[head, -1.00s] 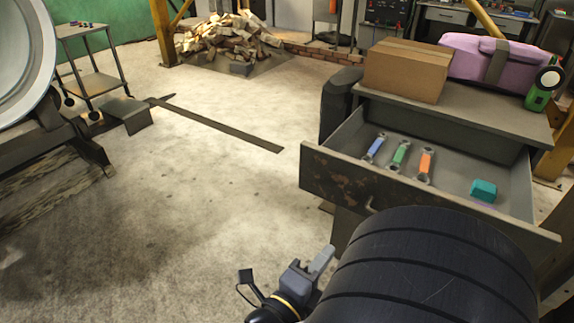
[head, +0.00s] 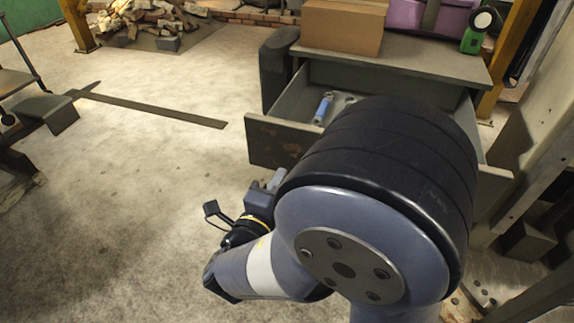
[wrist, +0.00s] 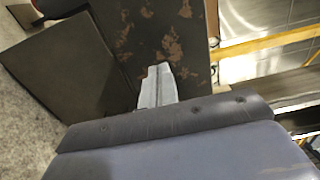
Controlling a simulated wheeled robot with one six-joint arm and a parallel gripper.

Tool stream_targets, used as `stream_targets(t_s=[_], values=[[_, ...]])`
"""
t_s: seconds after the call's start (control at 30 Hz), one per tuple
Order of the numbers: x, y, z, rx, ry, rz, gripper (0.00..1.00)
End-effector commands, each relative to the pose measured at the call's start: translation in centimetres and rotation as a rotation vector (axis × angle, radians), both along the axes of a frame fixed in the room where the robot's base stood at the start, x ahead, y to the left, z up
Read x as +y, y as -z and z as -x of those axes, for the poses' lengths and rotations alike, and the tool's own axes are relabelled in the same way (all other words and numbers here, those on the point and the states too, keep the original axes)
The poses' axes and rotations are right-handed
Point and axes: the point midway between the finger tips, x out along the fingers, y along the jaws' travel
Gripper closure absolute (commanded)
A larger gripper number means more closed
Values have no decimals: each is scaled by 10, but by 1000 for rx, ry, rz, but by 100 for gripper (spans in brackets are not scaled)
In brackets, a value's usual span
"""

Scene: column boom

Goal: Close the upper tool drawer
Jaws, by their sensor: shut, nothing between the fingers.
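The upper tool drawer (head: 275,143) is pulled out of the grey cabinet (head: 400,60), its worn, rust-patched front facing me. A blue-handled wrench (head: 323,108) lies inside; my arm hides much of the drawer's interior and front. My gripper (head: 277,180) is shut and empty, low in front of the left part of the drawer front. In the wrist view its closed fingertips (wrist: 157,73) overlap the patchy drawer front (wrist: 165,35). I cannot tell whether they touch it. The handle is not visible now.
A cardboard box (head: 343,27), a pink case (head: 425,14) and a green tool (head: 478,32) stand on the cabinet top. A dark rounded object (head: 277,70) stands at its left. A flat strip (head: 150,109) lies on the floor; the floor left of the drawer is mostly clear.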

Motion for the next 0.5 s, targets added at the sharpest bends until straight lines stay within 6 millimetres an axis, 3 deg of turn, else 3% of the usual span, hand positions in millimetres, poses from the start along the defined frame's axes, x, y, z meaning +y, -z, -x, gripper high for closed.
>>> stream_targets(t_s=[0.2, 0.5], values=[[-12, 1, -29, 0, 5, -1, 100], [-18, 0, -49, 1, 1, -1, 100]])
